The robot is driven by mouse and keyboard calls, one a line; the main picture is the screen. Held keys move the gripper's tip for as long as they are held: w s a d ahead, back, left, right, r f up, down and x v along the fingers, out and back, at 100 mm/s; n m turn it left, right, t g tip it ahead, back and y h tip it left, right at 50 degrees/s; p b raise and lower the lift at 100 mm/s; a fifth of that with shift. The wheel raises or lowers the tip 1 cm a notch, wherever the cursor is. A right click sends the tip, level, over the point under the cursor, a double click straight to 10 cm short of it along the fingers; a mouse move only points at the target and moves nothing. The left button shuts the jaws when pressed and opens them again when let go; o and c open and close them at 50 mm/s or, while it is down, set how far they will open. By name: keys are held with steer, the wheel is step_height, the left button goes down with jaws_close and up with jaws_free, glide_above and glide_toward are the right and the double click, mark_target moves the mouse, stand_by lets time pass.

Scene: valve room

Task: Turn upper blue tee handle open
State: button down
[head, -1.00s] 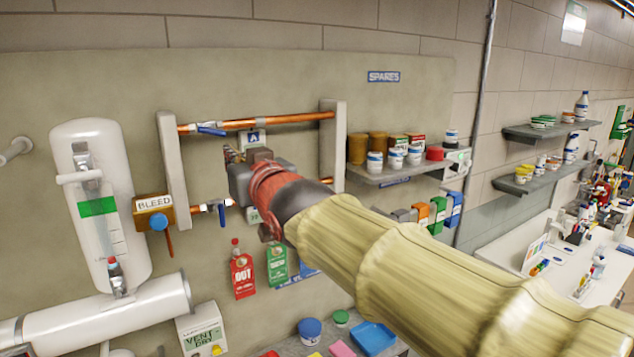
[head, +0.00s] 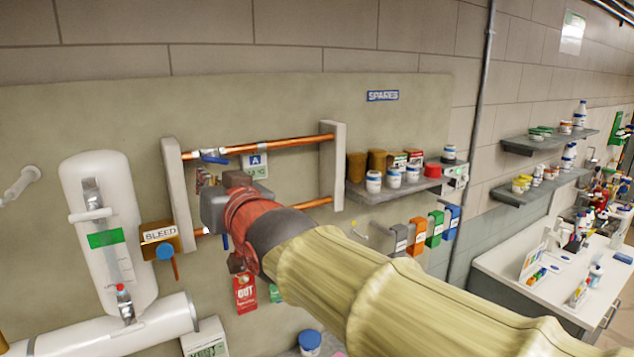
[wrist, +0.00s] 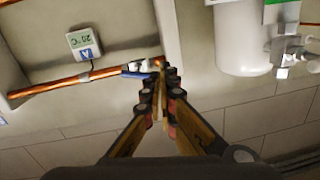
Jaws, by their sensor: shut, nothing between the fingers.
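The upper copper pipe (head: 290,142) carries a valve with a blue tee handle (head: 213,158), which lies roughly along the pipe. In the wrist view, which is upside down, the blue handle (wrist: 138,73) is just left of my fingertips. My gripper (head: 204,178) is below and slightly left of the handle in the head view. In the wrist view my gripper (wrist: 160,70) is shut and empty, with its tips close to the valve end of the handle. I cannot tell whether they touch it. A lower blue handle (head: 225,241) hangs down, partly hidden by my gripper.
Grey brackets (head: 177,195) hold the pipes at both ends. A label box marked A (head: 255,164) hangs below the upper pipe. The BLEED box (head: 160,237) and a white cylinder (head: 108,210) stand left. A shelf of jars (head: 395,185) is right.

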mark_target(214, 159)
steer(key=w+a+m, duration=0.1)
steer(key=m, duration=0.2)
steer(key=w+a+m+p, duration=0.1)
steer(key=w+m, duration=0.1)
steer(key=m, duration=0.2)
steer(key=w+a+m+t+h+p, duration=0.1)
steer(key=m, duration=0.3)
steer(key=shift+w+a+f, duration=0.1)
steer(key=shift+w+f, duration=0.1)
steer(key=shift+w, duration=0.15)
steer(key=shift+p, duration=0.3)
steer(key=shift+w+d+f+b, duration=0.2)
steer(key=shift+f+b, duration=0.2)
steer(key=shift+b, duration=0.65)
steer(key=shift+w+d+f+b, duration=0.1)
steer(key=shift+d+f+b, duration=0.2)
steer(key=shift+b, duration=0.7)
steer(key=shift+s+a+f, duration=0.1)
steer(key=shift+a+f, duration=0.15)
stand_by(0.4)
